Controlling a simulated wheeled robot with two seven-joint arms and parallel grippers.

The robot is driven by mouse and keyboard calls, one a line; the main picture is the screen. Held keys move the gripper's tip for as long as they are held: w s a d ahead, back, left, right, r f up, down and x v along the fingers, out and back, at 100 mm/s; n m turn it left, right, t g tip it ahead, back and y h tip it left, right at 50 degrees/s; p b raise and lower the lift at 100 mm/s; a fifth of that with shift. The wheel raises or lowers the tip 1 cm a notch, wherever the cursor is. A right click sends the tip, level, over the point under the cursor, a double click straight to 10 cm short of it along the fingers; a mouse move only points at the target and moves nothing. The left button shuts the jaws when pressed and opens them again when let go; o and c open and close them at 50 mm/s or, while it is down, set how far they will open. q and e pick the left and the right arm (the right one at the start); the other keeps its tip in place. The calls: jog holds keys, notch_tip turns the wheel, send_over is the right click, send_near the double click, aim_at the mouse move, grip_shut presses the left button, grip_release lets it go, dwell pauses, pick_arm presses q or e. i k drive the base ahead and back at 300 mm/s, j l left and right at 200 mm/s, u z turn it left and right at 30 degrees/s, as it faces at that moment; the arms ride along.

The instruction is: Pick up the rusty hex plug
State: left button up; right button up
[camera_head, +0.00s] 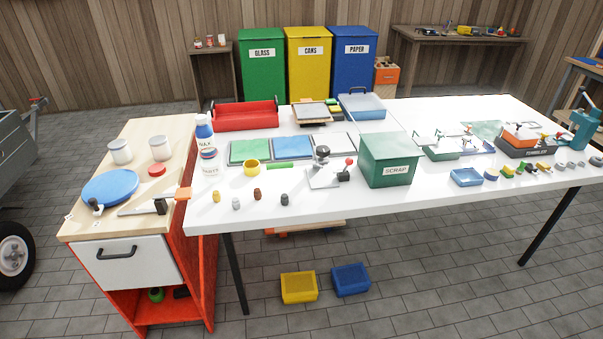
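Several small plugs stand in a loose row near the front edge of the white bench top (330,208), at the left. A brown, rusty-looking plug (257,195) stands between a grey plug (236,203) and a dark plug (284,199). A yellow, brass-like plug (216,197) is at the left end of the row. They are too small for me to make out hex shapes. Neither of my grippers is in view, and nothing touches the plugs.
Behind the plugs are a yellow ring-shaped item (251,167), a metal press-like tool (323,171) and the green SCRAP box (389,165). The bench front between the plugs and the blue tray (466,177) is mostly clear.

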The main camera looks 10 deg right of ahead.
aim_at(258, 192)
jog(key=i+l+u, duration=0.25)
jog(key=l, duration=0.35)
jog(key=i+l+u, duration=0.1)
jog(key=i+l, duration=0.15)
jog(key=i+l+u, duration=0.1)
jog(key=l, duration=0.3)
jog(key=i, duration=0.05)
